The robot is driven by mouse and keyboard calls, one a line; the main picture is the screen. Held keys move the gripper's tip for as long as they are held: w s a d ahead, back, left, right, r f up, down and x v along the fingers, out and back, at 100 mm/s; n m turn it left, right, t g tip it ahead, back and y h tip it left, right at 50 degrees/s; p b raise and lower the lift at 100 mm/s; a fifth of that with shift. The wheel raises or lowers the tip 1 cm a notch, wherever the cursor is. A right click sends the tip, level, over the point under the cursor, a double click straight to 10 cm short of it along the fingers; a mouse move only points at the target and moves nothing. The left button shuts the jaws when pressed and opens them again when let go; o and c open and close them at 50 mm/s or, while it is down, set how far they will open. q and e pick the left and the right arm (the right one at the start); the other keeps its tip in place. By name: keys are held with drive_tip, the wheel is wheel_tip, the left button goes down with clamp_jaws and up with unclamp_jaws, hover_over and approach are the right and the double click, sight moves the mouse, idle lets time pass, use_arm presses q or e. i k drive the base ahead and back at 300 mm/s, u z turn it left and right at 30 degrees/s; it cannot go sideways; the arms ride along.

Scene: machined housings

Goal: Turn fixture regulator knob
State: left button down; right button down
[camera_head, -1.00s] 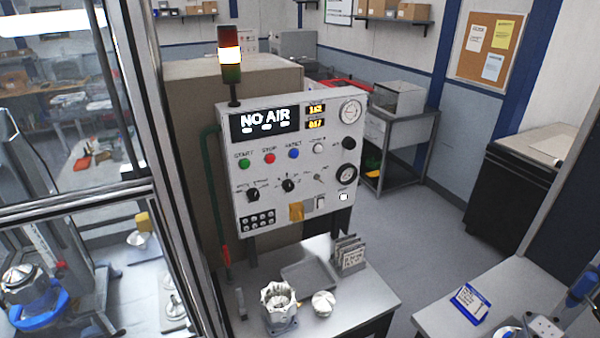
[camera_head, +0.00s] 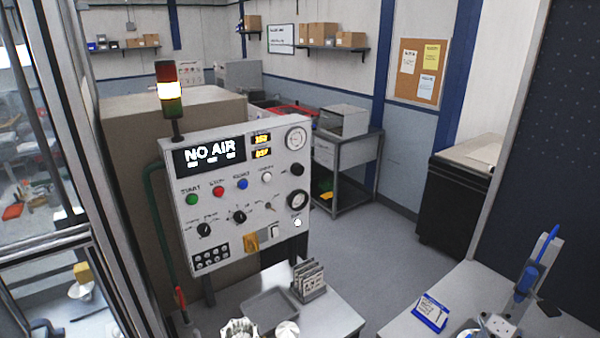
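The control panel (camera_head: 240,190) stands upright at the centre left in the head view. Its display (camera_head: 210,153) reads "NO AIR". A black regulator-like knob (camera_head: 297,170) sits on the panel's right side, between an upper round gauge (camera_head: 296,138) and a lower dark-rimmed gauge (camera_head: 297,200). Two more black knobs (camera_head: 204,230) and (camera_head: 239,216) sit lower on the panel. Which knob is the fixture regulator cannot be read from the small labels. Neither of my grippers is in view.
A stack light (camera_head: 168,88) glows in its middle section above the panel. A small table (camera_head: 335,318) below holds a tray (camera_head: 270,305), a card rack (camera_head: 309,280) and metal housings (camera_head: 240,330). A glazed frame stands at left. Grey floor (camera_head: 375,240) is clear beyond.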

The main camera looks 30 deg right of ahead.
sight(298, 169)
drive_tip(key=z, duration=1)
drive_tip(key=i, duration=0.4)
drive_tip(key=z, duration=0.15)
